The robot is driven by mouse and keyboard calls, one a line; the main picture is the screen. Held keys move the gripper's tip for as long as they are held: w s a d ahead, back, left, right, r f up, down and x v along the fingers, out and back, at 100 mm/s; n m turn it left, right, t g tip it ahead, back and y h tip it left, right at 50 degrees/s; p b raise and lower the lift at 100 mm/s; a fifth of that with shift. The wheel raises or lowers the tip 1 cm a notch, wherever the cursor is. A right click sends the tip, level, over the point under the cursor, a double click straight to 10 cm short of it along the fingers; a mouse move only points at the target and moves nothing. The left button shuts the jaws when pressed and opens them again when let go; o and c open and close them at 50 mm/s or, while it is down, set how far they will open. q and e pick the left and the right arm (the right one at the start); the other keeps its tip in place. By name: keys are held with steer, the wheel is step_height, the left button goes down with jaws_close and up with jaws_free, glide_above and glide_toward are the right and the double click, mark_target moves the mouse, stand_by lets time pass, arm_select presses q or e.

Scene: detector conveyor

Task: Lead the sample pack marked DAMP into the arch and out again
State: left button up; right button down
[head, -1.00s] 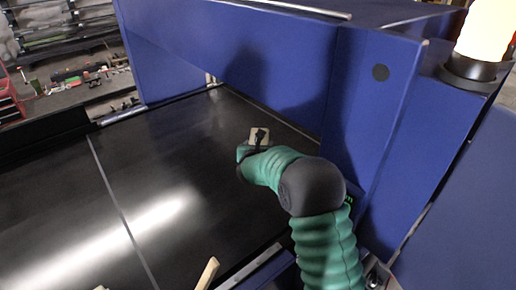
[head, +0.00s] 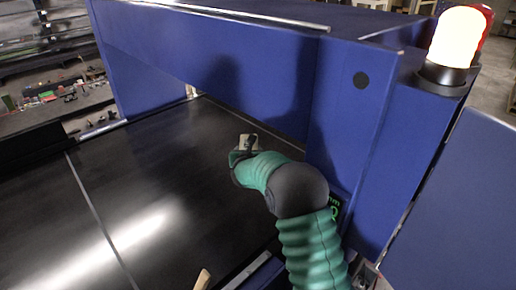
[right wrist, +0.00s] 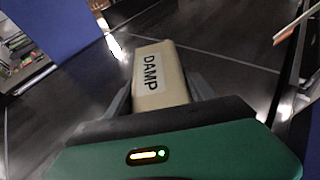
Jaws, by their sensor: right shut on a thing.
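The sample pack (right wrist: 158,78), a beige block with a white label reading DAMP, is between the fingers of my right gripper (right wrist: 158,95) in the right wrist view. The gripper is shut on it. In the head view, my right gripper (head: 244,150) and a small part of the pack (head: 248,141) show low over the black belt, beside the blue arch (head: 215,60). My green arm hides most of the pack there. I cannot tell whether the pack touches the belt. My left gripper is not in view.
The black conveyor belt (head: 150,175) is clear around the gripper, with a pale seam across it. A lit lamp (head: 459,38) and a red one (head: 484,30) stand on the blue housing at right. A light wooden piece (head: 203,280) shows at the bottom edge.

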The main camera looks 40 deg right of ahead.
arm_select(q)
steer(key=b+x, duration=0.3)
steer(key=b, duration=0.1)
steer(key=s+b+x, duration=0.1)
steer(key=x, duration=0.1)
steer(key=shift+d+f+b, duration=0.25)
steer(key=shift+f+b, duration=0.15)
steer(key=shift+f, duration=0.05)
arm_select(e)
steer(key=s+a, duration=0.3)
steer(key=a, duration=3)
steer(key=shift+a, duration=0.35)
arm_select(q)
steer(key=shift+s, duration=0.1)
arm_select(e)
steer(key=shift+a+f, duration=0.1)
steer(key=shift+f, duration=0.05)
